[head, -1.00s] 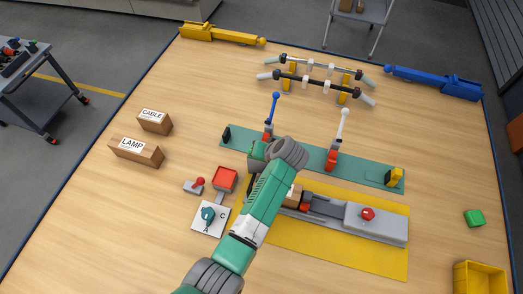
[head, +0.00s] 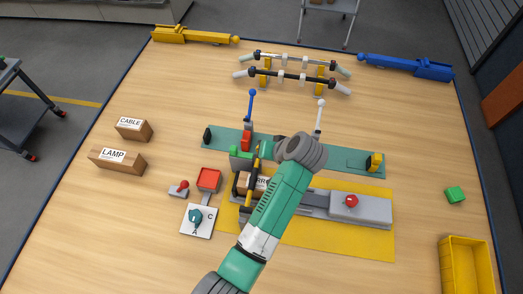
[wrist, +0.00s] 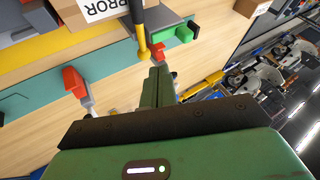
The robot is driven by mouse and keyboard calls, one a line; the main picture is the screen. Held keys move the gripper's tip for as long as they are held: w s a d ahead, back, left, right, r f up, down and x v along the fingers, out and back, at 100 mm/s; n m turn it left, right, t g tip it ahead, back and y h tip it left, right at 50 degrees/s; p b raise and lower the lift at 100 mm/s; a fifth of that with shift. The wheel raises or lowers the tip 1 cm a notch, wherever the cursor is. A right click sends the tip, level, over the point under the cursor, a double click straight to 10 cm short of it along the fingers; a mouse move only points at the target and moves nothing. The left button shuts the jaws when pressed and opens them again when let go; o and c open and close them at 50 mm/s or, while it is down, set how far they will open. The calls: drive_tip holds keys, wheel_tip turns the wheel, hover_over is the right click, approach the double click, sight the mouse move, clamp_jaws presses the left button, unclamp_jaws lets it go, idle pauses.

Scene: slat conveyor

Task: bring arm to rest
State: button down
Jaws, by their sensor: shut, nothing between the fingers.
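My green arm reaches over the conveyor in the head view, with its dark wrist joint above the teal strip (head: 345,163). My gripper shows in the wrist view (wrist: 157,75), with its fingers together and nothing between them. A yellow post (wrist: 141,35) stands close beyond the fingertips, beside a green and red fixture (wrist: 175,35). A cardboard box whose label ends in RROR (wrist: 100,10) is past them. In the head view this box (head: 245,182) sits at the conveyor's left end, partly hidden by my arm. I cannot tell whether the fingers touch the post.
The grey conveyor (head: 375,208) lies on a yellow mat (head: 330,243). Levers with blue (head: 251,98) and white handles (head: 320,108) rise from the strip. CABLE (head: 132,128) and LAMP (head: 115,160) boxes stand left. A yellow bin (head: 450,265) stands right. The front left table is clear.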

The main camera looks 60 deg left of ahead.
drive_tip(key=shift+r, duration=0.1)
idle(0.6)
drive_tip(key=w+d+r+m+t, duration=0.2)
drive_tip(key=w+d+r+t, duration=0.3)
drive_tip(key=r, duration=0.4)
drive_tip(key=w+d+r+m+t, duration=0.1)
drive_tip(key=w+d+r+t, duration=0.4)
drive_tip(key=r, duration=0.5)
drive_tip(key=w+d+r+m+t, duration=0.2)
drive_tip(key=w+d+r+t, duration=0.3)
drive_tip(key=r, duration=0.4)
drive_tip(key=s+d+r+m+t+h, duration=0.15)
drive_tip(key=d+r+t, duration=0.25)
drive_tip(key=d+r, duration=0.8)
drive_tip(key=s+d+r+m+t+h, duration=0.2)
drive_tip(key=s+d+r+t+h, duration=0.15)
drive_tip(key=s+d+r, duration=0.35)
drive_tip(key=s+d+r+m+t+h, duration=0.25)
drive_tip(key=s+r+t, duration=0.2)
drive_tip(key=r, duration=0.45)
wheel_tip(320, 180, up, 18)
drive_tip(key=p, duration=1.7)
drive_tip(key=shift+s+d+f+g+y, duration=0.15)
drive_tip(key=shift+s+d+g+y, duration=0.05)
drive_tip(key=shift+s+g+y, duration=0.15)
drive_tip(key=shift+f, duration=0.15)
